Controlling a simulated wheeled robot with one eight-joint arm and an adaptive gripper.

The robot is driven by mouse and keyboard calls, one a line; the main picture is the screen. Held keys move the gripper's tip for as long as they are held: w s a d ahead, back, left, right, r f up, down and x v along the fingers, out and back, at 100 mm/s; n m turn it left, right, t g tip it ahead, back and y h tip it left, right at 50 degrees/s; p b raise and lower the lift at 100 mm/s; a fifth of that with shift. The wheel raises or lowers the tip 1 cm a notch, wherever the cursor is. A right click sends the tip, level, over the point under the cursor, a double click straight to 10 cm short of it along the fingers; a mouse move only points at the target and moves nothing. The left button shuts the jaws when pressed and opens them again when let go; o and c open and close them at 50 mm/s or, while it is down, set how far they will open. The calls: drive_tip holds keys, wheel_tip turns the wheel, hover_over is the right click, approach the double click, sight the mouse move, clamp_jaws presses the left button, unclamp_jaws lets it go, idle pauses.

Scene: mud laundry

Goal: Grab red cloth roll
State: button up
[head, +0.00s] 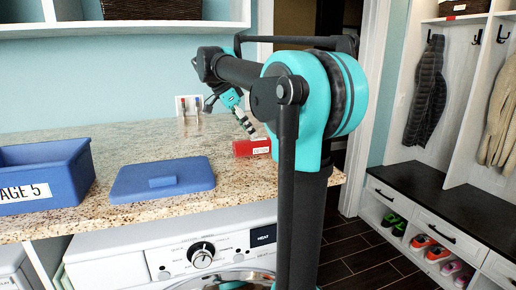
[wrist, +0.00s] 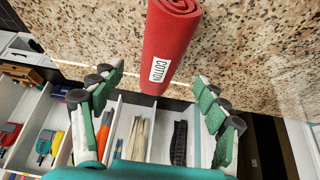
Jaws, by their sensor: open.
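The red cloth roll (head: 252,147) lies on the granite counter near its right end, partly hidden by my arm in the head view. In the wrist view the roll (wrist: 170,45) lies lengthwise at top centre, with a white label reading COTTON near its lower end. My gripper (wrist: 156,100) is open, with green-padded fingers spread to the left and right of the roll's lower end. No finger is seen touching the roll. In the head view my gripper (head: 244,122) is just above and beside the roll, its fingers partly hidden.
A blue bin (head: 45,180) and a blue lid (head: 162,179) sit on the counter (head: 120,142) to the left. A washing machine (head: 170,255) stands beneath. A wall outlet (head: 188,105) is behind. A shoe bench (head: 450,205) with hanging coats stands at right.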

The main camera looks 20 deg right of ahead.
sight(255, 140)
drive_tip(key=shift+x, duration=4)
drive_tip(key=shift+c, duration=0.2)
drive_tip(key=c, duration=1.3)
drive_tip(key=shift+r, duration=0.15)
